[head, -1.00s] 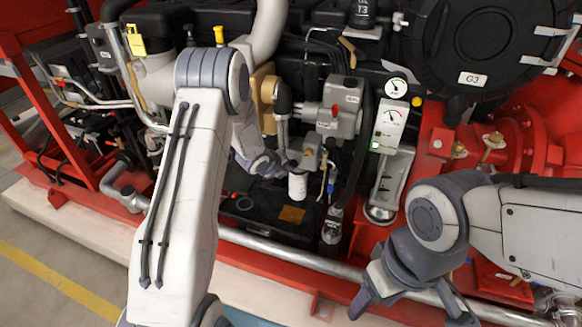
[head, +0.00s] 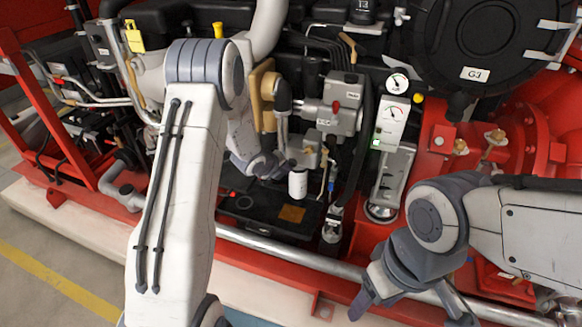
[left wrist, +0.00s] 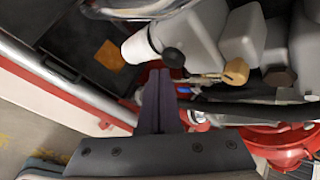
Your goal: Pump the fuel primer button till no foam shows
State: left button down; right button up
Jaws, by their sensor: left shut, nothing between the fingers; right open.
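The black round knob (left wrist: 173,57), which looks like the primer button, sits beside a white filter canister (left wrist: 140,47) in the left wrist view. The canister also shows in the head view (head: 298,183), under a grey filter head (head: 306,150). My left gripper (left wrist: 155,74) is shut and empty, its fingertips just short of the knob; I cannot tell whether they touch. In the head view the left gripper (head: 283,168) is beside the filter head and hides the knob. My right gripper (head: 402,310) is open and empty, low at the right. I can make out no foam.
A silver rail (head: 300,262) runs along the front below the filter. A thin hose with a blue fitting (head: 331,186) hangs right of the canister. A gauge panel (head: 392,122) with a green light stands further right. A black box (head: 250,208) lies below.

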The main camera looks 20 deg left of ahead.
pick_arm(q)
jog(key=shift+s, duration=0.2)
jog(key=s+b, duration=0.2)
jog(key=s, duration=0.3)
jog(key=shift+a+b, duration=0.1)
jog(key=shift+b, duration=0.3)
dwell(2.7)
